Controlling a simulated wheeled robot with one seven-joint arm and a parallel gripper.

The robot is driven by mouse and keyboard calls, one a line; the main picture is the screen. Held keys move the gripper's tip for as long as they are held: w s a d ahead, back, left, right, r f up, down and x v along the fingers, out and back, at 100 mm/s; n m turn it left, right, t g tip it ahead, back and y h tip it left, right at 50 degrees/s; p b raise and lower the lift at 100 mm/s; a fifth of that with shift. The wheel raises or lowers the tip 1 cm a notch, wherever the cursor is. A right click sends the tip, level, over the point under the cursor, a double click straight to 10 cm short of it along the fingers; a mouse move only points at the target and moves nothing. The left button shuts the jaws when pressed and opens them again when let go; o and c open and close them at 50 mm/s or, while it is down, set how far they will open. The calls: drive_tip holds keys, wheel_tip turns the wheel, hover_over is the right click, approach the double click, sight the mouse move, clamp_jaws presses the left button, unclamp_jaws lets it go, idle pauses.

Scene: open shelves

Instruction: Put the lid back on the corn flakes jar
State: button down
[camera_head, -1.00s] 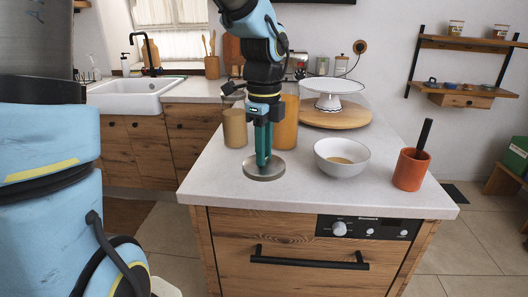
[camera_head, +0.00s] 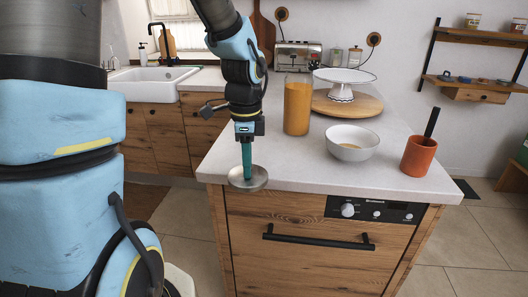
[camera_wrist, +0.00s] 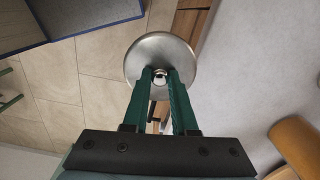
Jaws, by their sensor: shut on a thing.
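My gripper (camera_head: 247,172) points down at the near left corner of the island counter. It is shut on a round silver metal lid (camera_head: 248,181), gripped by the small knob at its centre. The lid hangs around the counter's left edge in the head view; in the wrist view the lid (camera_wrist: 160,62) lies partly over the floor and appears slightly tilted. A tall jar with orange contents (camera_head: 298,105) stands on the counter, right of and behind my gripper, with no lid visible. It looks like the corn flakes jar, but no label is readable. An orange shape (camera_wrist: 298,145) shows at the wrist view's lower right.
A white bowl (camera_head: 352,143) with pale contents and an orange cup (camera_head: 417,158) holding a black-handled thing stand to the right. A white cake stand (camera_head: 344,77) is on a round wooden board (camera_head: 372,106) behind. The counter's front is clear.

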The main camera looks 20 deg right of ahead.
drive_tip(key=w+a+f+n, duration=0.4)
drive_tip(key=a+f+n, duration=0.6)
drive_tip(key=a, duration=0.1)
drive_tip(key=w+a+f+n, duration=0.4)
drive_tip(key=a+f+n, duration=0.6)
drive_tip(key=a+n, duration=0.1)
drive_tip(key=shift+w+f, duration=0.35)
drive_tip(key=shift+f, duration=0.05)
drive_tip(key=shift+a, duration=0.1)
